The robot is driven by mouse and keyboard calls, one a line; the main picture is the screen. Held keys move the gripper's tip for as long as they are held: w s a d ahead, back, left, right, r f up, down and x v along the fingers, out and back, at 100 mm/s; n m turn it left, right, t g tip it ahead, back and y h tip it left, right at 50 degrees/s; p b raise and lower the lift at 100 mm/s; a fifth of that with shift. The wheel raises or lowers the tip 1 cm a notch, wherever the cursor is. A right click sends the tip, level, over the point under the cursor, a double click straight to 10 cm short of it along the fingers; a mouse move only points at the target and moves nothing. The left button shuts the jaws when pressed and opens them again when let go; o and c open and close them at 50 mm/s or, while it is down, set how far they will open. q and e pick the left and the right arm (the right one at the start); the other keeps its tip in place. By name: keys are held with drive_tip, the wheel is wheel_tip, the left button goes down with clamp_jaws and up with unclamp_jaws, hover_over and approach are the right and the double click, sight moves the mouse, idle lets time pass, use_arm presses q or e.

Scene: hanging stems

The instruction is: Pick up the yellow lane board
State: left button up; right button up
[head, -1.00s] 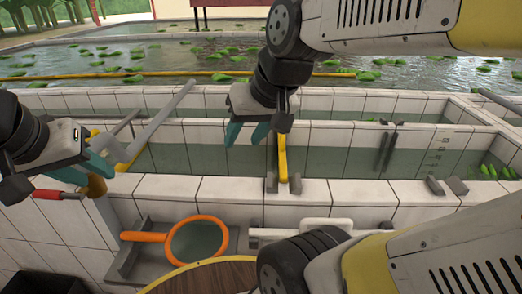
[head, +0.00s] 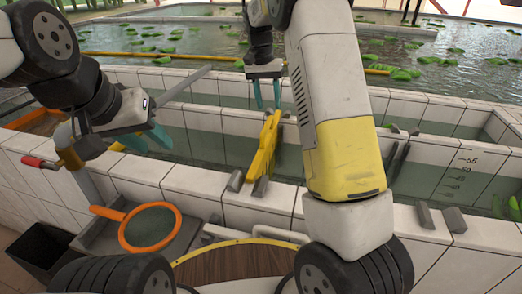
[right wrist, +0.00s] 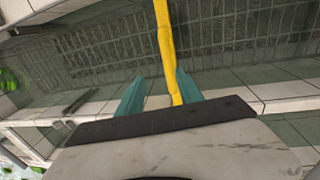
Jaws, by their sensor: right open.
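The yellow lane board (head: 263,150) stands tilted in the wall slot between grey brackets, its upper end over the water channel. In the right wrist view the yellow board (right wrist: 165,40) runs as a narrow strip between the two teal fingers, closer to the right one. My right gripper (head: 268,106) is open, fingers pointing down, at the board's upper end in the head view. Whether the fingers touch it I cannot tell. My left gripper (head: 149,146) is at the left, over the tiled wall, its teal fingers apart and nothing seen between them.
A red-handled brass valve (head: 70,158) is left of my left gripper. An orange-rimmed net (head: 150,227) lies on a grey ledge below. A black bin (head: 40,254) stands lower left. Grey brackets (head: 440,220) sit on the wall at right. Ponds with green leaves lie behind.

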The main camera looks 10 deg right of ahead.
sight(267, 122)
drive_tip(key=shift+w+a+f, duration=0.3)
drive_tip(key=shift+w+f, duration=0.45)
drive_tip(key=shift+f, duration=0.6)
drive_tip(key=f, duration=0.7)
drive_tip(key=shift+s+d, duration=0.25)
drive_tip(key=shift+d, duration=0.05)
clamp_jaws()
